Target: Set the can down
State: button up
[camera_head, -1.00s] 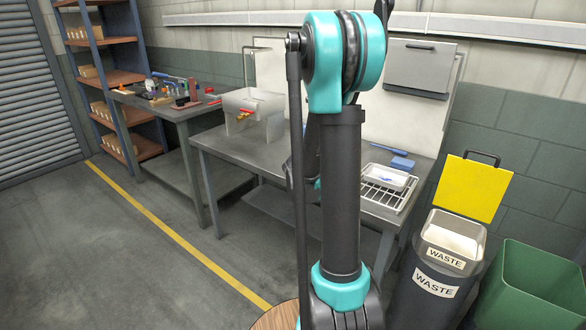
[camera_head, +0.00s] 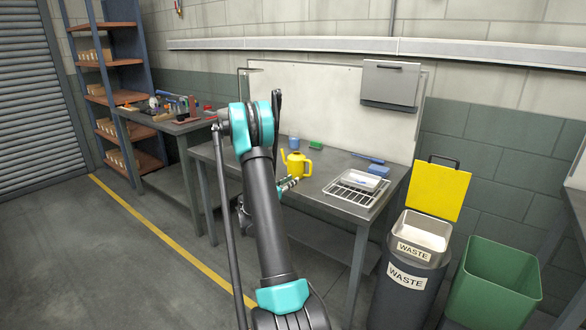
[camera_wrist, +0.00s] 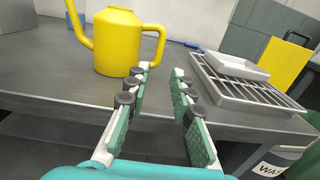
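A yellow watering can (camera_head: 296,165) stands upright on the grey metal table (camera_head: 325,207), behind my gripper. In the wrist view the can (camera_wrist: 117,45) rests on the table top, with its spout to the left and its handle to the right. My gripper (camera_wrist: 162,72) is open, with nothing between its fingers. It is in front of the can, near the table's front edge, with the can's handle beyond the left fingertip. In the head view my gripper (camera_head: 289,184) is small and partly hidden by my arm.
A wire rack (camera_head: 352,189) with a white tray (camera_head: 364,181) stands right of the can. A blue cup (camera_head: 293,143) and green block (camera_head: 316,145) lie behind it. A waste bin (camera_head: 419,240) and green bin (camera_head: 495,285) stand to the right. The front table strip is clear.

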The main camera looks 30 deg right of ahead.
aim_at(310, 169)
jog(key=x, duration=1.5)
jog(key=shift+f, duration=0.15)
grip_shut()
